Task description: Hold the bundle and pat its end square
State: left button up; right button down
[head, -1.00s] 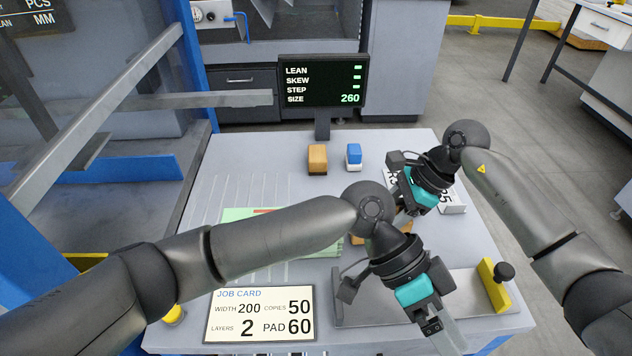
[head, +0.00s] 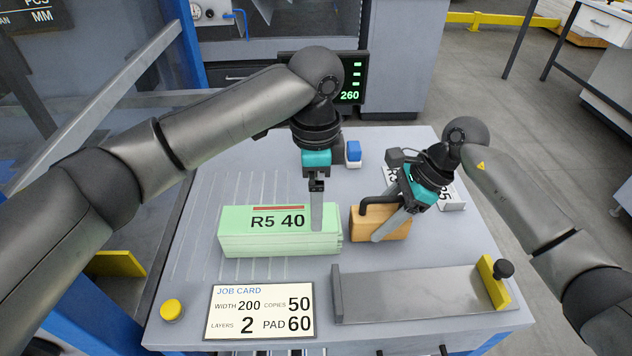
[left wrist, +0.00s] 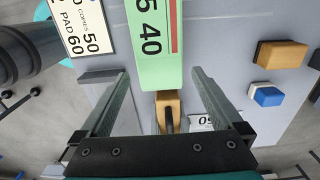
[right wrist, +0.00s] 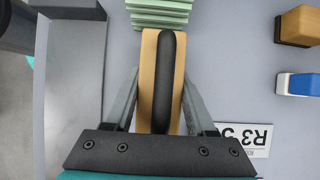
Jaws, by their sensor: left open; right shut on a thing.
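The bundle (head: 270,243) is a light green stack marked R5 40, lying flat in the middle of the table. Its sheet ends show in the right wrist view (right wrist: 160,14). My left gripper (head: 317,215) is open above the bundle's right end; in the left wrist view its fingers (left wrist: 160,80) stand wide apart at either side of that end. My right gripper (head: 390,222) is shut on a wooden patting block (head: 364,224) with a black handle (right wrist: 163,80). The block faces the bundle's right end, very close; I cannot tell whether they touch.
A job card (head: 260,311) and a yellow button (head: 172,310) are at the front left. A grey tray with a yellow stop (head: 494,283) lies at the front right. A blue-and-white block (head: 353,153) and a display (head: 350,90), partly hidden, stand behind. A white label plate (right wrist: 243,138) lies right of the wooden block.

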aim_at(368, 213)
pick_arm(q)
notch_tip(368, 213, down, 9)
jog(key=shift+r, duration=0.15)
jog(key=shift+c, duration=0.2)
grip_shut()
dwell(0.8)
jog(key=shift+r, duration=0.1)
dwell(0.5)
pick_arm(e)
jog(key=shift+a, duration=1.45)
pick_arm(q)
jog(key=shift+d, duration=0.15)
pick_arm(e)
jog(key=shift+a, duration=0.3)
dwell(0.6)
jog(key=shift+d, duration=1.95)
